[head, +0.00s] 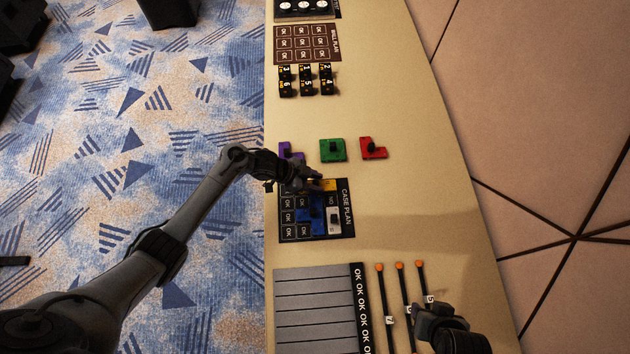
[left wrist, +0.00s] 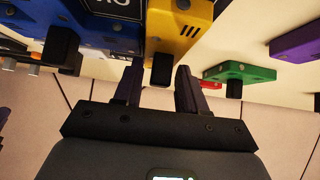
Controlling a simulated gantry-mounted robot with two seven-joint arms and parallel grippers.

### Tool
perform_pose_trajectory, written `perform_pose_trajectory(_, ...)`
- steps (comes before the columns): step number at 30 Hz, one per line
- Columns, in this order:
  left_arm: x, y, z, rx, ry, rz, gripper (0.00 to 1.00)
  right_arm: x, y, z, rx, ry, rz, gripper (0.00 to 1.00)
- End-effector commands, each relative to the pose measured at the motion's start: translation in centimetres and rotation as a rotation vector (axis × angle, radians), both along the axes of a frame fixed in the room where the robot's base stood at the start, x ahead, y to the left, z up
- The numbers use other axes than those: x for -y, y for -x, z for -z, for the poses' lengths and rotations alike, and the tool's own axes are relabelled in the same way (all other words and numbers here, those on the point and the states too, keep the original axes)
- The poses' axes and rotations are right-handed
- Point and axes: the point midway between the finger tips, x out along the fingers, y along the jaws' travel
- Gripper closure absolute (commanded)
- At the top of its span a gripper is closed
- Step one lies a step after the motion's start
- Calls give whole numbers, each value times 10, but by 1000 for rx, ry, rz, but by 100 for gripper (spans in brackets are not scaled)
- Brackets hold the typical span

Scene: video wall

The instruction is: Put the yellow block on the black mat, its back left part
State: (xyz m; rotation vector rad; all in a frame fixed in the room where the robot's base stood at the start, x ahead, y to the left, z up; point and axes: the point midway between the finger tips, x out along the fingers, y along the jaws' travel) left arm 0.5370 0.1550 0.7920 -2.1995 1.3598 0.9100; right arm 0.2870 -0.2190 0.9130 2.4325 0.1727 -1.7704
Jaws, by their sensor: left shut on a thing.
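The black mat (head: 347,229), lettered CASE PLAN, lies on the table. The yellow block (head: 328,184) is over the mat's upper part in the head view, partly hidden by my left gripper (head: 312,181). In the left wrist view the yellow block (left wrist: 181,27) is beside the blue block (left wrist: 112,32), and its black knob (left wrist: 162,70) is between the fingers of my left gripper (left wrist: 158,88), which is shut on it. I cannot tell whether the yellow block touches the mat. My right gripper (head: 436,318) is low right; its jaws are unclear.
A blue block (head: 304,214) and a white block (head: 334,221) are on the mat. Purple (head: 291,151), green (head: 333,150) and red (head: 374,149) blocks stand just above it. A grey slotted board (head: 315,300) and orange-tipped sticks (head: 401,290) lie below. The table's right side is clear.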

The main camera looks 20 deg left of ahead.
Motion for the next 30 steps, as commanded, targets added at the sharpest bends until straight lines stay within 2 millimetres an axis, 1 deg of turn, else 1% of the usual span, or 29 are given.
perform_pose_trajectory(6, 0, 0, 7, 0, -1, 0, 100, 1, 0, 4, 0, 3, -2, 57)
perform_pose_trajectory(7, 0, 0, 6, 0, -1, 0, 55, 1, 0, 3, -1, 3, -2, 57)
perform_pose_trajectory(11, 0, 1, 7, -4, -3, 1, 35, 1, 0, 3, -1, 3, -2, 57)
perform_pose_trajectory(23, 0, 4, 8, -9, -4, 4, 34, -1, 0, 2, 0, -5, 4, 57)
perform_pose_trajectory(26, 0, 4, 2, -9, -4, 4, 34, -2, 0, -2, 0, -7, 5, 57)
perform_pose_trajectory(28, -5, 6, -2, -9, -6, 3, 34, -2, 0, -3, 0, -8, 6, 57)
perform_pose_trajectory(30, -12, 8, -10, -6, -6, 1, 34, -2, 0, -6, 0, -8, 6, 57)
